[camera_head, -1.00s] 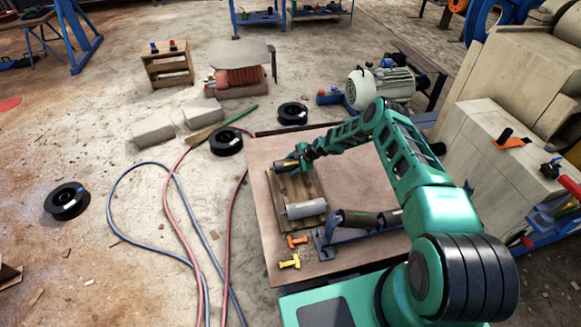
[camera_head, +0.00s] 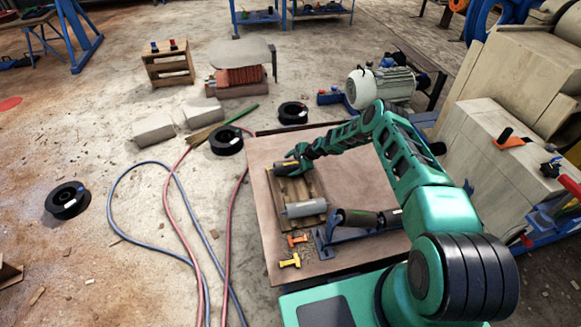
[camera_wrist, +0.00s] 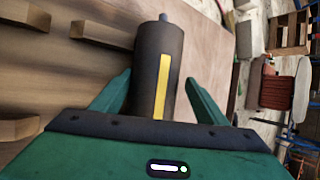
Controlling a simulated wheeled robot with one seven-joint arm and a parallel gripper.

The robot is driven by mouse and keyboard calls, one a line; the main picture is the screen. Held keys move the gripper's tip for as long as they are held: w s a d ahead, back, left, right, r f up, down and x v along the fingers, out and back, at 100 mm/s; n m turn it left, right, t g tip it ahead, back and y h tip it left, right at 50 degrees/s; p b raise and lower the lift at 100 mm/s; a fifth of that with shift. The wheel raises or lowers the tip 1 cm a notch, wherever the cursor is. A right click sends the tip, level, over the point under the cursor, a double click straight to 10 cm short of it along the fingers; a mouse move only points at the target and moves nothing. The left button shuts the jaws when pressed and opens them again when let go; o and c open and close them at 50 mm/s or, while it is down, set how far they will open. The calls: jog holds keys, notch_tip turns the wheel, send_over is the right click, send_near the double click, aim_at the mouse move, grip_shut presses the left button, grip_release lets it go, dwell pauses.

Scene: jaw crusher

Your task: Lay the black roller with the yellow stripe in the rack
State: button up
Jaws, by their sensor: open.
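The black roller with the yellow stripe (camera_wrist: 160,72) lies between the two spread fingers of my gripper (camera_wrist: 158,95) in the wrist view. The fingers stand apart from its sides. In the head view the roller (camera_head: 285,168) is at the far end of a wooden pallet (camera_head: 311,186), and my gripper (camera_head: 297,160) is over it, partly hiding it. The blue rack (camera_head: 325,243) stands at the front of the table. A dark brown roller (camera_head: 362,218) lies in the rack.
A grey roller (camera_head: 305,209) lies on the pallet's near end. Orange (camera_head: 297,240) and yellow (camera_head: 290,262) clamp-like pieces lie left of the rack. The brown tabletop (camera_head: 262,215) is bare along its left side. A pale crusher block (camera_head: 490,150) stands to the right.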

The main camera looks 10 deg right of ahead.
jog(key=shift+s+f, duration=0.55)
jog(key=shift+s+d, duration=0.1)
jog(key=w+v, duration=0.1)
jog(key=v, duration=1)
jog(key=shift+w+r, duration=0.15)
jog(key=shift+r, duration=0.2)
